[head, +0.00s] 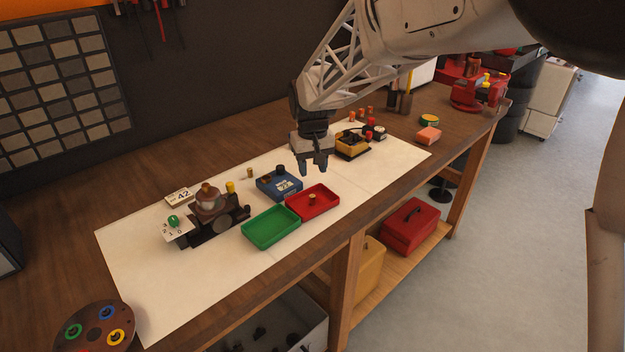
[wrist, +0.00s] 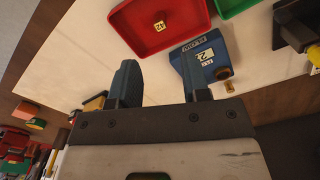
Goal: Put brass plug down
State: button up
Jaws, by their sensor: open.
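A small brass plug (head: 312,198) is in the red tray (head: 333,204), near the tray's middle. In the wrist view the brass plug (wrist: 159,25) shows a pale marked face inside the red tray (wrist: 132,42). My gripper (head: 314,170) is open with its fingers pointing down, above and behind the red tray, apart from the plug. In the wrist view nothing is between the gripper's fingers (wrist: 163,82). Another small brass piece (head: 249,173) stands on the pale mat behind the blue box; it also shows in the wrist view (wrist: 228,86).
A green tray (head: 271,240) adjoins the red tray on the left. A blue box (head: 279,187) with a number label stands behind them. A dark machine with a brown dome (head: 208,203) is at left, a yellow and black device (head: 351,146) behind right. The mat's (head: 140,295) front left is clear.

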jog(key=shift+r, duration=1.6)
jog(key=s+d+r+m+t, duration=0.1)
jog(key=s+d+r, duration=0.2)
jog(key=s+d, duration=0.4)
jog(key=s+d+r+m, duration=0.1)
jog(key=s+d+r, duration=0.3)
jog(key=s+d, duration=0.3)
jog(key=s+d+f+m, duration=0.1)
jog(key=s+d, duration=0.2)
jog(key=s, duration=0.7)
jog(key=s+d+f+m+t, duration=0.1)
jog(key=s+d, duration=0.3)
jog(key=s, duration=0.7)
jog(key=shift+s+d+f+t, duration=0.3)
jog(key=shift+f, duration=0.1)
